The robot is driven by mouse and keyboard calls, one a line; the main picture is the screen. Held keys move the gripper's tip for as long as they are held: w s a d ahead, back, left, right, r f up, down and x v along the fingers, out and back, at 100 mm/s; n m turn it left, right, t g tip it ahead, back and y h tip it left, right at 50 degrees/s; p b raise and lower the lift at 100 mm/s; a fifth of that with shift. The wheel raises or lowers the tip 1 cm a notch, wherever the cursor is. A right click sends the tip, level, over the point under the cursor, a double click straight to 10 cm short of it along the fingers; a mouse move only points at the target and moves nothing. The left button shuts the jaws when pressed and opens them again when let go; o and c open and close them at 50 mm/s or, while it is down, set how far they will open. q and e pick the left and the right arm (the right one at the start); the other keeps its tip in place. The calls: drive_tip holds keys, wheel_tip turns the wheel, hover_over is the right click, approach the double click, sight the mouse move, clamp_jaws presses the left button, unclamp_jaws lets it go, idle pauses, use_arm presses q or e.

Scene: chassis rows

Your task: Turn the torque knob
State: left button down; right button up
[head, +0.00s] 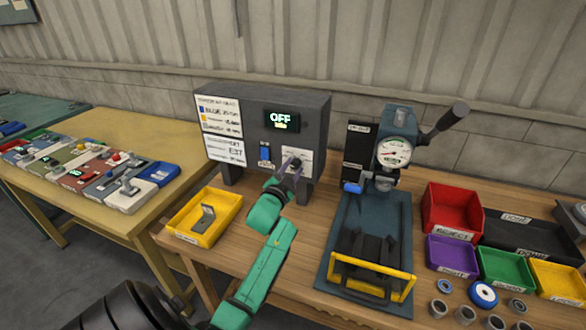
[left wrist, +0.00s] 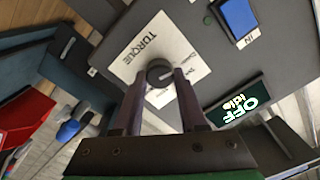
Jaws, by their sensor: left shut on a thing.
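The torque knob (left wrist: 158,72) is a dark round knob on a white plate (left wrist: 130,62) marked TORQUE, on the front of a dark grey control box (head: 310,105). My left gripper (head: 294,165) reaches the lower right of the box front. In the left wrist view its two fingers (left wrist: 160,85) stand on either side of the knob, shut on it. In the head view the gripper mostly hides the knob. The display (head: 282,119) reads OFF, with "idle" under it. My right gripper is not in view.
A blue button (head: 265,153) sits left of the knob plate. A yellow tray (head: 205,215) with a grey bracket stands front left of the box. A press (head: 394,150) with a gauge and lever stands to the right. Coloured bins (head: 452,210) fill the bench's right side.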

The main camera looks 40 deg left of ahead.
use_arm(q)
drive_tip(key=shift+f, duration=0.25)
drive_tip(key=c, duration=0.5)
unclamp_jaws()
drive_tip(key=shift+o, duration=0.3)
drive_tip(key=shift+s+r, duration=0.1)
drive_tip(key=shift+r, duration=0.05)
drive_tip(key=b+v, duration=0.2)
drive_tip(key=v, duration=1.2)
drive_tip(key=shift+s, duration=0.25)
drive_tip(key=shift+d, duration=0.15)
